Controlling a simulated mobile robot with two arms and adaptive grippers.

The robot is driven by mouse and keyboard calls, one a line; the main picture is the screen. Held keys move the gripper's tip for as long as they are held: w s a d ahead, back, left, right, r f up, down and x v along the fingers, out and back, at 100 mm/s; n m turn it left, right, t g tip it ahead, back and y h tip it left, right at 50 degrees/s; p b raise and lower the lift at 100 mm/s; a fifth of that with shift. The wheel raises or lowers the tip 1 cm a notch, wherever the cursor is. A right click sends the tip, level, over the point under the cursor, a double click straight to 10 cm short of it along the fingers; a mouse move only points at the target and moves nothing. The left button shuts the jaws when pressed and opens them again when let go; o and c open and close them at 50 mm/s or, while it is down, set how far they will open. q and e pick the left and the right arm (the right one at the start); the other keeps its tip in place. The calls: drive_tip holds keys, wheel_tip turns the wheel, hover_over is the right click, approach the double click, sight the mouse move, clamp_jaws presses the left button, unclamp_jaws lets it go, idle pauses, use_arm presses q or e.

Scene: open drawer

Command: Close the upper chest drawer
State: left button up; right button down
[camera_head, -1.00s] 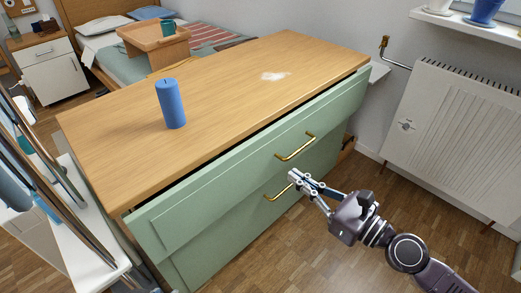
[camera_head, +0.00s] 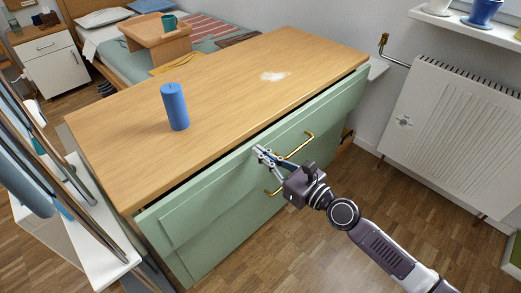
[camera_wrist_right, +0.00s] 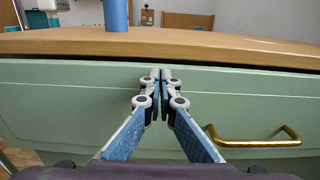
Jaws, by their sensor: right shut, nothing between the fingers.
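The chest has a wooden top (camera_head: 215,95) and green drawer fronts. The upper drawer (camera_head: 215,185) stands slightly out, with a dark gap under the top's edge; its front also shows in the wrist view (camera_wrist_right: 70,110). Its brass handle (camera_head: 295,146) shows in the wrist view (camera_wrist_right: 255,138) to the right of the fingers. My right gripper (camera_head: 258,150) is shut and empty, left of the handle. Its fingertips (camera_wrist_right: 161,75) are at the upper part of the drawer front, touching or very close. The arm partly hides the lower handle (camera_head: 271,191). My left gripper is not in view.
A blue candle-like cylinder (camera_head: 174,107) stands on the chest top, near a whitish patch (camera_head: 273,76). A white radiator (camera_head: 455,125) is at the right wall. A bed with a wooden tray table (camera_head: 158,40) is behind. Wooden floor (camera_head: 345,180) is free in front.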

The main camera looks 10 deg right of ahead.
sight(253, 146)
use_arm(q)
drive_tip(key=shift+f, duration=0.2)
use_arm(e)
drive_tip(key=shift+w+a, duration=0.15)
drive_tip(key=shift+w, duration=0.1)
